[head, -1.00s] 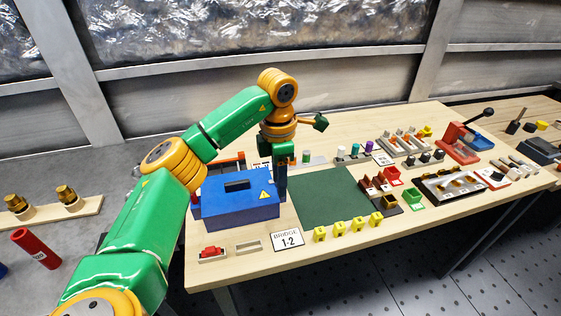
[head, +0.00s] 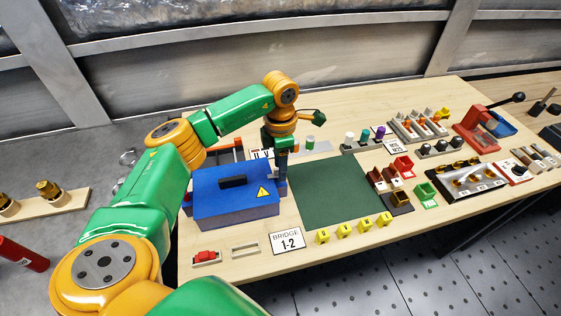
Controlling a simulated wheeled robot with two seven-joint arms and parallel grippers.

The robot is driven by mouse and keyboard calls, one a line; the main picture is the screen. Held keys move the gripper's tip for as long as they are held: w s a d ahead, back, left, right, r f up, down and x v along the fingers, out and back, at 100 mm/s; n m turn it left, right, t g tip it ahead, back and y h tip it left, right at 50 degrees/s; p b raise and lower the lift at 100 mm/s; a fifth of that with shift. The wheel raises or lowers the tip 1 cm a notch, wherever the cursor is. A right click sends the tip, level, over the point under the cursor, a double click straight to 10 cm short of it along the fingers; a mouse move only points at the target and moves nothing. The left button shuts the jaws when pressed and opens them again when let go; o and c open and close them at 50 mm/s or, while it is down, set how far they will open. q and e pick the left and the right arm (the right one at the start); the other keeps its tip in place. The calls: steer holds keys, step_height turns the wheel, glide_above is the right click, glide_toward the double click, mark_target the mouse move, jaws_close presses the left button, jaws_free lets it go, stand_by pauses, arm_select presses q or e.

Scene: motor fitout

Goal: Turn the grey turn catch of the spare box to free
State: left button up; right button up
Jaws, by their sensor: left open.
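A blue box (head: 237,204) with a black handle (head: 232,181) and a yellow warning triangle stands at the left part of the wooden table, beside the green mat. I take it for the spare box. My left gripper (head: 283,188) points down at the box's right end, close to its side. Its fingers are small and dark here, and I cannot tell whether they touch the box. The grey turn catch cannot be made out; the gripper or the box may hide it. My right gripper is not in view.
A green mat (head: 335,192) lies right of the box. A "BRIDGE 1-2" sign (head: 287,240), several yellow clips (head: 344,231) and a red piece in a tray (head: 207,256) line the front edge. Red and green bins (head: 404,166) stand at the right. The mat is bare.

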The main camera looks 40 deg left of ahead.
arm_select(q)
steer(key=shift+r, duration=0.1)
jaws_close()
steer(key=n, duration=0.9)
steer(key=shift+r+p, duration=0.1)
steer(key=shift+p, duration=0.3)
steer(key=n, duration=0.4)
steer(key=shift+n+p, duration=0.3)
steer(key=shift+p, duration=0.05)
steer(key=shift+n+p, duration=0.3)
steer(key=shift+n, duration=1.8)
